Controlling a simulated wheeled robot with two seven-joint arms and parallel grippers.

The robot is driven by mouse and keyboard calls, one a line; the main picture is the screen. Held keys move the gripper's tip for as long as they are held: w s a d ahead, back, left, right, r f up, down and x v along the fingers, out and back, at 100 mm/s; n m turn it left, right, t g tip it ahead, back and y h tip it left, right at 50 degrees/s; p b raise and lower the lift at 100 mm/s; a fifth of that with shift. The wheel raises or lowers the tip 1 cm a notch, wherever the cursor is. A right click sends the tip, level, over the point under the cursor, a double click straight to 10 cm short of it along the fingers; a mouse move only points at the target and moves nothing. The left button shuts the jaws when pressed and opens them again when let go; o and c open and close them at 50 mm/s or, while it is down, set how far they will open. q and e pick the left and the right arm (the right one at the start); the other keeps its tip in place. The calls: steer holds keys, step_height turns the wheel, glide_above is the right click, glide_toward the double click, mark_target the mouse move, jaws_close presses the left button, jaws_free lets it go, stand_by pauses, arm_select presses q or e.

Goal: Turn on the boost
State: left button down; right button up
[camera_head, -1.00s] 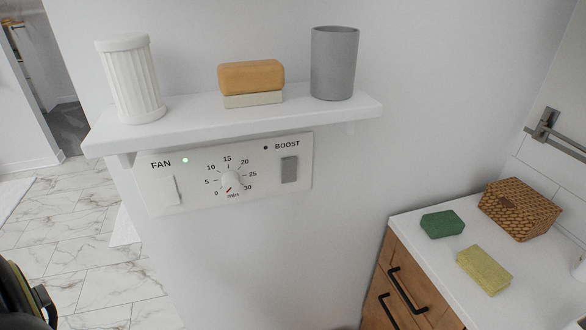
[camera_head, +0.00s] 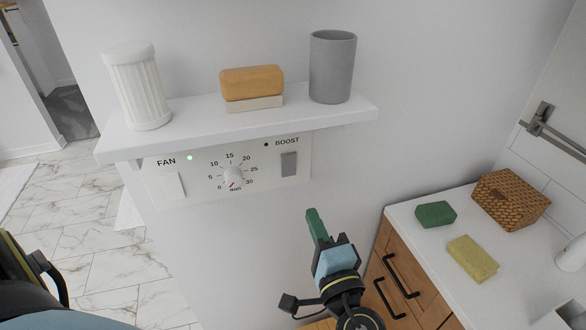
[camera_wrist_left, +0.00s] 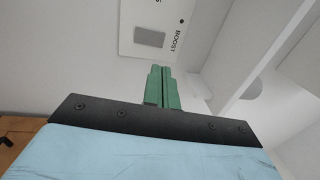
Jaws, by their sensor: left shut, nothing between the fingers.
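The boost switch (camera_head: 289,164) is a grey rocker at the right end of the white control panel (camera_head: 208,184) under the shelf. The small indicator beside the BOOST label (camera_head: 266,144) is dark. In the left wrist view the boost switch (camera_wrist_left: 149,38) shows near the top, ahead of the fingers. My left gripper (camera_head: 313,214) has green fingers, shut and empty, below and right of the switch and apart from it. Its fingers also show in the left wrist view (camera_wrist_left: 162,85). My right gripper is not in view.
A counter (camera_head: 415,236) stands at right.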

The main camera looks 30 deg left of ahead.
mark_target(290, 159)
arm_select(q)
steer(key=p+x, duration=0.4)
steer(key=x, duration=0.9)
steer(key=shift+w, duration=0.2)
steer(key=shift+w+a, duration=0.2)
steer(key=shift+a, duration=0.1)
